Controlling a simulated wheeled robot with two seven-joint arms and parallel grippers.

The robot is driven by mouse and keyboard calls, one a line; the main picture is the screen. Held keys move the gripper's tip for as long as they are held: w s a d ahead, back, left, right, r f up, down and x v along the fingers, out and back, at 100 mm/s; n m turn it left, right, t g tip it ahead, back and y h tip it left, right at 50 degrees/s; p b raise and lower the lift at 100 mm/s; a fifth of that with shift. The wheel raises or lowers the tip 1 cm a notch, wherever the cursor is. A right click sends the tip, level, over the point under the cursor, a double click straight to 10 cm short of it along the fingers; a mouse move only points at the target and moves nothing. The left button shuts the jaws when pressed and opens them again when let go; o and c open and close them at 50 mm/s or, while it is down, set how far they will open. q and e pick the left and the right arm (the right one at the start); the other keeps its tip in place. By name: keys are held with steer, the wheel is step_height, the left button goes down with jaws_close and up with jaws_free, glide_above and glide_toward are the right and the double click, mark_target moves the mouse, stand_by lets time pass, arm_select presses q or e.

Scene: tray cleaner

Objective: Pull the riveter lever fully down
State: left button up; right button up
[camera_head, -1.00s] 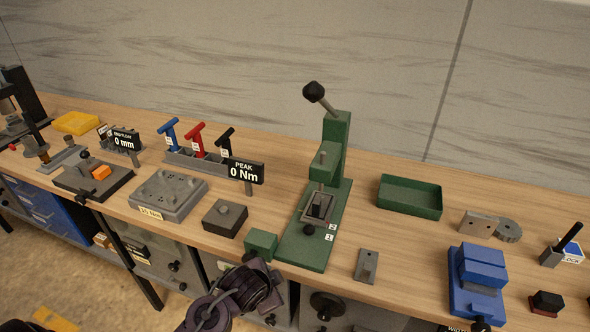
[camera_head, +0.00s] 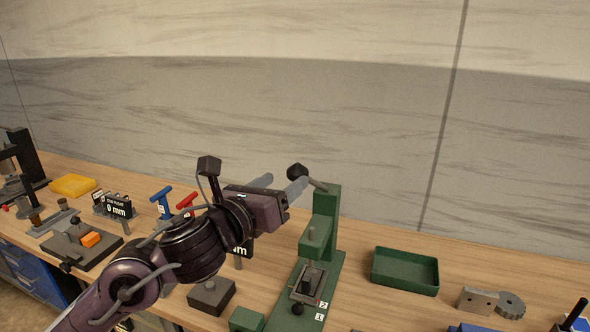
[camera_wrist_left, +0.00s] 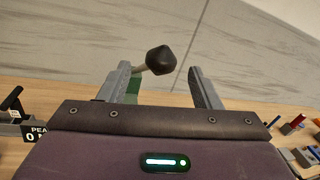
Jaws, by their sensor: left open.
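The green riveter (camera_head: 326,225) stands on the bench, right of centre in the head view. Its lever points up and ends in a black knob (camera_head: 297,171). My left gripper (camera_head: 285,185) is open beside the knob, with its fingers reaching toward it. In the left wrist view the knob (camera_wrist_left: 161,60) shows between the two open fingers (camera_wrist_left: 160,80), nearer the left finger. I cannot tell whether a finger touches the knob or lever. My right gripper is not in view.
A green tray (camera_head: 405,271) lies right of the riveter. A dark block (camera_head: 211,297) sits on the bench to its left. T-handled tools and a display are partly hidden behind my left arm. The space above the bench on the right is clear.

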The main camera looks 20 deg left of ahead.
mark_target(291, 177)
arm_select(q)
steer(key=p+x, duration=0.1)
steer(key=x, duration=0.4)
steer(key=shift+w+d+p, duration=0.2)
steer(key=shift+p, duration=0.1)
steer(key=shift+w, duration=0.2)
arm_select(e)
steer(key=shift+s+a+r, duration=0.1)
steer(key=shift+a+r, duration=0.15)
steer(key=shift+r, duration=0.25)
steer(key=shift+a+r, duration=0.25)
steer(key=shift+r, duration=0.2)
